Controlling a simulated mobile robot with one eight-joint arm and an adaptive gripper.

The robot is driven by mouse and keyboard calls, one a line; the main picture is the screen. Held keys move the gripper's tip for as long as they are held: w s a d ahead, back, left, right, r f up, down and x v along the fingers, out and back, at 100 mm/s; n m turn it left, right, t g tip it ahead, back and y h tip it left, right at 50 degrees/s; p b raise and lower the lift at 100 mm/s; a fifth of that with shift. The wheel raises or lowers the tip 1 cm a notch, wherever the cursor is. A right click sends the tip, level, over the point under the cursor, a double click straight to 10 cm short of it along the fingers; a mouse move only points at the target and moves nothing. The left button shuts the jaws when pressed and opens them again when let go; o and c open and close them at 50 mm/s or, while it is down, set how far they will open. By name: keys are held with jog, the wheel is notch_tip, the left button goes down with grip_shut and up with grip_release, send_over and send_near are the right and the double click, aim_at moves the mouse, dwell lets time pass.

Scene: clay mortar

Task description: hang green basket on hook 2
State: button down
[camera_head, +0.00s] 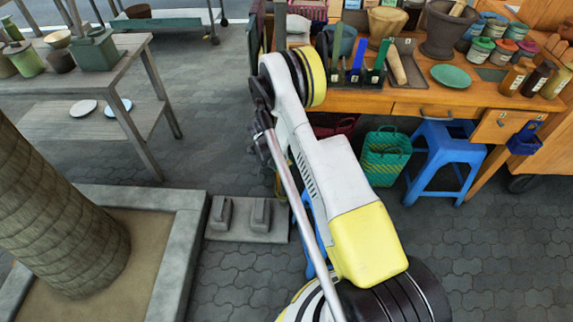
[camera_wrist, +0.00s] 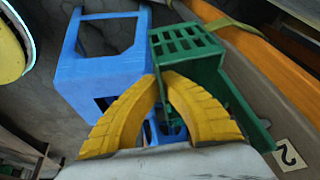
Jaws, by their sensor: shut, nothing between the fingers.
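In the wrist view my gripper (camera_wrist: 160,84) has its two yellow fingers closed together at the tips, with nothing held. A green slotted basket (camera_wrist: 187,42) is just beyond and right of the fingertips, beside a board; I cannot tell whether it hangs from a hook or touches my fingers. A tag with the number 2 (camera_wrist: 288,155) is on the board at the lower right; its hook is not clear. In the head view my arm hides the gripper and this basket. A green woven basket (camera_head: 385,160) is low beneath the workbench there.
The orange workbench (camera_head: 440,98) carries pots, jars and tools. A blue stool (camera_head: 445,160) stands under its front; a blue stool (camera_wrist: 105,55) also shows in the wrist view. A red basket (camera_head: 335,125) is beneath the bench. The paved floor (camera_head: 480,260) at lower right is clear.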

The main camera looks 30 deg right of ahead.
jog(key=shift+w+d+f, duration=0.1)
jog(key=shift+w+d, duration=0.4)
jog(key=shift+w, duration=0.2)
jog(key=shift+w+d+f, duration=0.1)
jog(key=shift+w+d, duration=0.4)
jog(key=shift+w, duration=0.2)
jog(key=shift+w+d+f, duration=0.2)
jog(key=shift+w, duration=0.3)
jog(key=shift+w+d, duration=0.1)
jog(key=shift+d, duration=0.1)
jog(key=c, duration=1.4)
grip_release()
jog(key=shift+c, duration=0.2)
